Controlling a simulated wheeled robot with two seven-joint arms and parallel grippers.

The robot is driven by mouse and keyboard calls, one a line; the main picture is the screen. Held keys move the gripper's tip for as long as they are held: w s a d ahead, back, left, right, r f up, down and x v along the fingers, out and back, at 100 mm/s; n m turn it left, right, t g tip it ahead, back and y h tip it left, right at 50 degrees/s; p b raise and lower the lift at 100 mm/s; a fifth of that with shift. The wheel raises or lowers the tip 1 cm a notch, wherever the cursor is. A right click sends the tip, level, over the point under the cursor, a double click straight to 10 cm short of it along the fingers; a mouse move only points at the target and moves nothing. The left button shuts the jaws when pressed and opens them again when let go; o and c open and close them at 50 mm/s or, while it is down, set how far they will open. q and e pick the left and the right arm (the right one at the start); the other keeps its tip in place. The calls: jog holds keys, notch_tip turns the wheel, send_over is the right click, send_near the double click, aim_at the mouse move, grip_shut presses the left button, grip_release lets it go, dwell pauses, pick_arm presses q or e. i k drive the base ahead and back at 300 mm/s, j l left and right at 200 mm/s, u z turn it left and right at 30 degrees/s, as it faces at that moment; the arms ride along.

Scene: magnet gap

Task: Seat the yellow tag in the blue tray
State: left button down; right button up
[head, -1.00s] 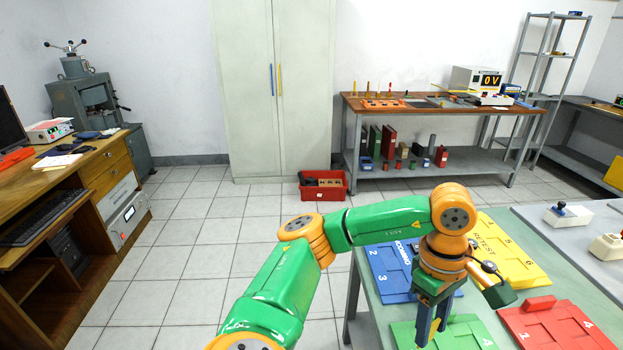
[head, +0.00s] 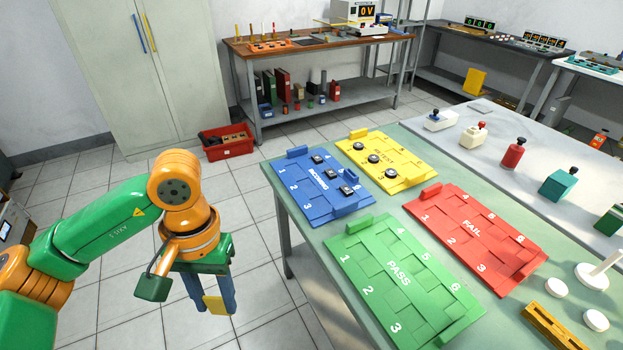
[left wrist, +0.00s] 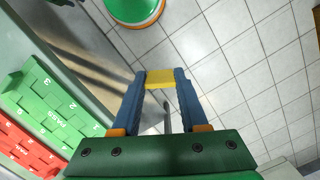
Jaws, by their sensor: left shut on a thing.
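My left gripper (head: 212,303) is shut on the yellow tag (head: 214,305) and holds it over the floor, left of the table. In the left wrist view, the yellow tag (left wrist: 160,79) spans between the two blue fingertips. The blue tray (head: 318,190), marked INCOMING, lies at the table's back left corner. Several dark pieces sit in its cells, and cell 1 and other cells at its left look empty. My right gripper is not in view.
The green PASS tray (head: 385,275) lies at the near left of the table, the red FAIL tray (head: 440,225) to its right, and the yellow tray (head: 408,155) behind. The table (head: 300,240) edge lies between my gripper and the trays. A red crate (head: 227,150) stands on the floor.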

aim_at(350, 178)
jog(key=i+j+z, duration=0.2)
jog(key=z, duration=0.25)
jog(key=i+j+z, duration=0.55)
jog(key=z, duration=0.3)
jog(key=i+j+z, duration=0.1)
jog(key=j+z, duration=0.35)
